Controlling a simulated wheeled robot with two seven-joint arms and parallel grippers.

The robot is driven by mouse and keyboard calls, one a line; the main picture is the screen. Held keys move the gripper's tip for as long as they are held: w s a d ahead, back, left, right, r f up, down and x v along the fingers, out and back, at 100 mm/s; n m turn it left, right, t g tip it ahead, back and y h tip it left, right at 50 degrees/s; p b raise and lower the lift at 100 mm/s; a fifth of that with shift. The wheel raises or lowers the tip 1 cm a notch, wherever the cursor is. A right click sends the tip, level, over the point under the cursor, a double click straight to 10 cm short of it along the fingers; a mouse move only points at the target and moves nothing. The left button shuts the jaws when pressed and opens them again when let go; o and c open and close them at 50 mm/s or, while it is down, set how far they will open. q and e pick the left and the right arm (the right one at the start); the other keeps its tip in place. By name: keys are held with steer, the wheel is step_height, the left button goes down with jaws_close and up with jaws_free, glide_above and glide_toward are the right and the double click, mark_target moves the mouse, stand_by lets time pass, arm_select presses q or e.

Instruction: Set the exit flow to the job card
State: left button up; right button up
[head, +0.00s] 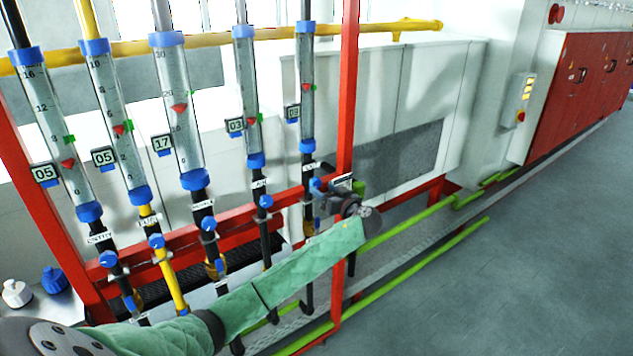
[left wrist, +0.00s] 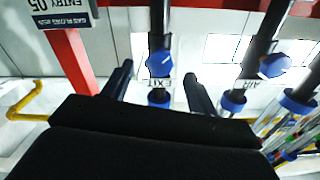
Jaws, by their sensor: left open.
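The exit flow tube (head: 306,85) is the rightmost of several clear tubes with blue end caps. A small number plate (head: 292,113) hangs beside it, too small to read surely. Its blue valve knob (head: 316,186) is below, by the red post. My left gripper (head: 328,197) is at this valve, partly hidden by its own wrist. In the left wrist view, the open fingers (left wrist: 158,76) point at the blue exit knob (left wrist: 160,64), which appears between their tips; contact cannot be told. The EXIT label (left wrist: 158,97) shows upside down. A job card (left wrist: 62,12) reads ENTRY 05.
The air valve knob (left wrist: 274,66) is close beside the exit one. A red post (head: 347,90) stands just right of the exit tube. Green pipes (head: 405,227) run low along the floor. The grey floor (head: 540,220) at right is clear.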

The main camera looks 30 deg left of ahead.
mark_target(317, 185)
arm_select(q)
steer(key=p+x, duration=0.2)
steer(key=x, duration=0.1)
steer(key=shift+w+a+r, duration=0.15)
steer(key=shift+w+a, duration=0.05)
steer(key=shift+a, duration=0.1)
steer(key=shift+w+a, duration=0.2)
steer(key=shift+a, duration=0.35)
steer(key=c, duration=1)
